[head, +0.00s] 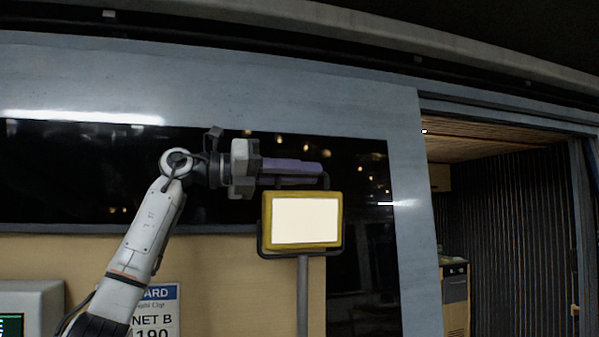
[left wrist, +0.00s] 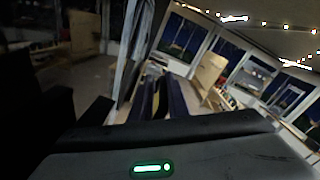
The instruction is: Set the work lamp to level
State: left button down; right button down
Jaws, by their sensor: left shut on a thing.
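The work lamp (head: 305,221) has a yellow housing and a bright pale panel facing me. It sits in a dark bracket on a grey pole (head: 303,295). Its panel looks nearly upright, but I cannot tell its exact tilt. My left gripper (head: 322,170) reaches in from the left with its purple fingers just above the lamp's top edge. The fingers are shut at a dark handle bar at the lamp's upper right. The left wrist view shows the fingers (left wrist: 163,98) with a narrow yellow part beside them; the grip itself is unclear there. My right gripper is out of view.
A dark window (head: 80,170) lies behind my left arm. A white sign (head: 158,308) and a grey box (head: 35,305) are at the lower left. An open doorway (head: 500,230) with dark ribbed walls is on the right.

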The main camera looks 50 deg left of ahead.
pick_arm(q)
jog(key=shift+w+a+f+n, duration=0.1)
jog(key=shift+a+n, duration=0.1)
jog(key=shift+n, duration=0.1)
jog(key=c, duration=1.8)
grip_release()
jog(key=shift+c, duration=0.2)
jog(key=v, duration=1)
